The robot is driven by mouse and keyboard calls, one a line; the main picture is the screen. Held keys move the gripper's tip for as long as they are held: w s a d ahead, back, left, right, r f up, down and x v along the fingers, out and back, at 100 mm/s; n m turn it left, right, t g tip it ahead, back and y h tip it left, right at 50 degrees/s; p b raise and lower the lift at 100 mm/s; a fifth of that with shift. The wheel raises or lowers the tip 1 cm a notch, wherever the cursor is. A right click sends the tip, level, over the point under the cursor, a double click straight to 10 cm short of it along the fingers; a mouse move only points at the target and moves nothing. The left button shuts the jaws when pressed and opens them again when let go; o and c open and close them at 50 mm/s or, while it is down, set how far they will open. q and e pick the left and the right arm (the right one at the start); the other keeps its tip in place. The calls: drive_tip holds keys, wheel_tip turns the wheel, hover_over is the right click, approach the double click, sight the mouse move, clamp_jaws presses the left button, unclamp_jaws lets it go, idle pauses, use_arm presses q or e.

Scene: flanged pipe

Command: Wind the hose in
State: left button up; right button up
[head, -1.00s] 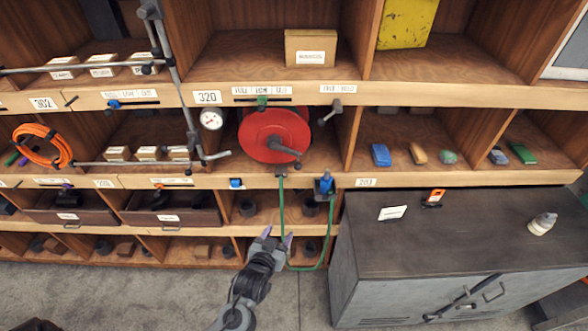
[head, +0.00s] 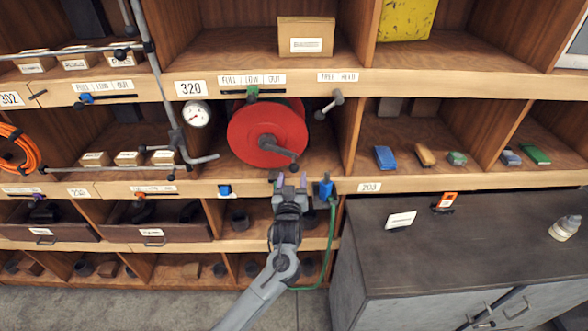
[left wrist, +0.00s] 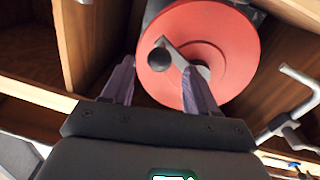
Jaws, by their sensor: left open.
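The red hose reel (head: 268,134) sits in the middle compartment of the shelf. A dark crank with a round knob (head: 292,167) is on its face. The green hose (head: 329,245) hangs below beside a blue fitting (head: 326,189) at the shelf edge and loops down; its left part is hidden behind my arm. My left gripper (head: 290,181) is open just below the reel, near the crank. In the left wrist view the reel (left wrist: 228,48) fills the upper middle, and the crank knob (left wrist: 159,60) shows between and beyond the open fingers (left wrist: 160,88). My right gripper is not in view.
A pressure gauge (head: 196,114) and grey pipes stand left of the reel. A lever (head: 329,107) sticks out at its right. A grey cabinet (head: 450,240) stands at lower right. The shelf edge (head: 240,188) runs under the reel.

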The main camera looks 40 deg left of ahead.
sight(294, 172)
use_arm(q)
drive_tip(key=shift+x, duration=2.75)
drive_tip(key=shift+s, duration=0.1)
clamp_jaws()
